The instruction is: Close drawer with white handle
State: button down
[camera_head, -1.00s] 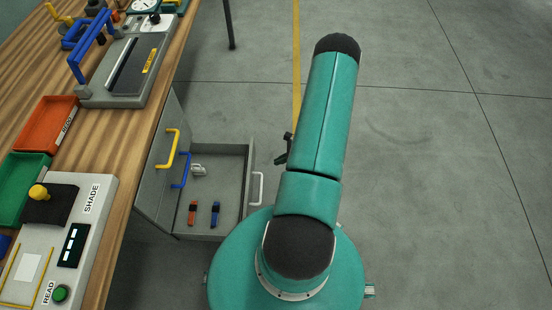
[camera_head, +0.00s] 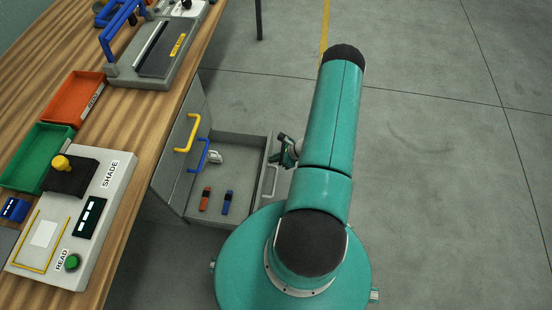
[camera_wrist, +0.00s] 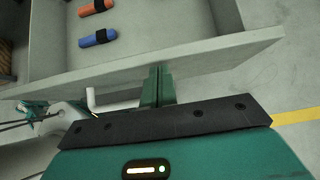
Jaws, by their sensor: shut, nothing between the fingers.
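The grey drawer (camera_head: 226,145) stands pulled out from the bench, with the white handle (camera_head: 269,181) on its outer front. Yellow and blue handles sit on the fronts beside it. My gripper (camera_head: 281,148) is at the outer side of the drawer front, farther up the picture than the white handle. In the wrist view, my gripper's shut, empty fingers (camera_wrist: 157,75) point at the drawer's front panel (camera_wrist: 215,50), close to it or touching; I cannot tell which. The white handle (camera_wrist: 93,98) is left of the fingers there.
An orange marker (camera_head: 205,200) and a blue marker (camera_head: 227,202) lie in the drawer, with a small white item (camera_head: 214,157) near the blue handle. The wooden bench (camera_head: 140,135) bears trays and devices at left. The floor on the right is clear.

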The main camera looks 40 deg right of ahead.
jog(key=shift+w+a, duration=0.1)
jog(key=w+a, duration=1.4)
jog(key=w, duration=0.4)
jog(key=shift+w, duration=0.1)
dwell(0.3)
